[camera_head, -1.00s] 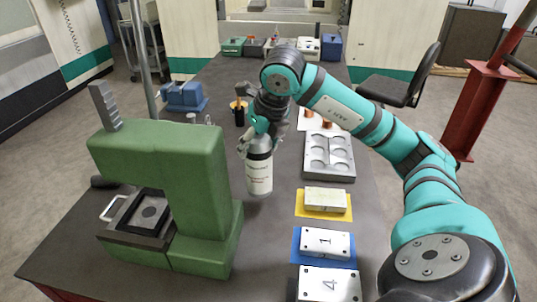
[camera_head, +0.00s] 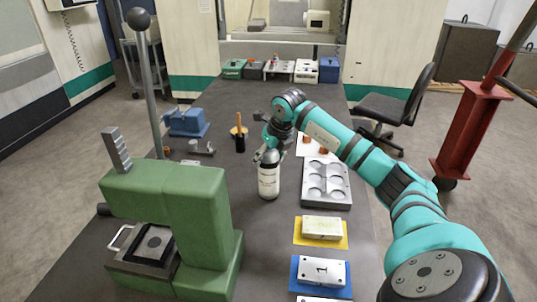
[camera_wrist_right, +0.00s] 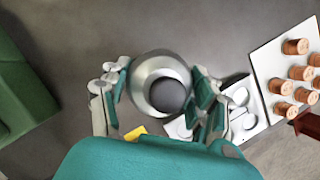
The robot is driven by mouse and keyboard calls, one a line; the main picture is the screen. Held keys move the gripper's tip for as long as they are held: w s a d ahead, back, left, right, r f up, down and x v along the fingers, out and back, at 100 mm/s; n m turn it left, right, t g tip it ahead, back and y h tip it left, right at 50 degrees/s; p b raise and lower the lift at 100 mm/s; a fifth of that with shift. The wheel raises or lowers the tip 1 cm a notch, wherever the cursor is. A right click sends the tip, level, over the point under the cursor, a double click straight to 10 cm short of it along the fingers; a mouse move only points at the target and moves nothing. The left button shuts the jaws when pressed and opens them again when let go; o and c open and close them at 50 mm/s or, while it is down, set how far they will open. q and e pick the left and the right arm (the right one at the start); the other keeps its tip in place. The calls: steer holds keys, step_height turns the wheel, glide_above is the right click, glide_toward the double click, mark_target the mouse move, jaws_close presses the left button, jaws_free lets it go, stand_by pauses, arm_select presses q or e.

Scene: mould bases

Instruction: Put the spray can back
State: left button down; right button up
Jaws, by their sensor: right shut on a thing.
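The spray can (camera_head: 268,178) is white with a dark top and stands upright at the middle of the dark table, left of the grey tray with round recesses. My right gripper (camera_head: 270,153) is shut around its upper part. In the right wrist view the can (camera_wrist_right: 161,85) is seen from above, with the fingers of my right gripper (camera_wrist_right: 163,92) on both sides of it. I cannot tell whether its base touches the table. My left gripper is not in view.
A green press (camera_head: 180,205) stands to the left. The grey recessed tray (camera_head: 327,184), a yellow mat (camera_head: 298,240) and a blue mat (camera_head: 296,275) with blocks lie to the right. A dark-handled tool (camera_head: 240,138) and a blue vice (camera_head: 187,122) are behind. Table right of the press is clear.

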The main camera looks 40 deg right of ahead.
steer(key=shift+f, duration=0.25)
steer(key=o, duration=1.7)
steer(key=shift+f, duration=0.1)
steer(key=b+v, duration=0.3)
steer(key=v, duration=0.9)
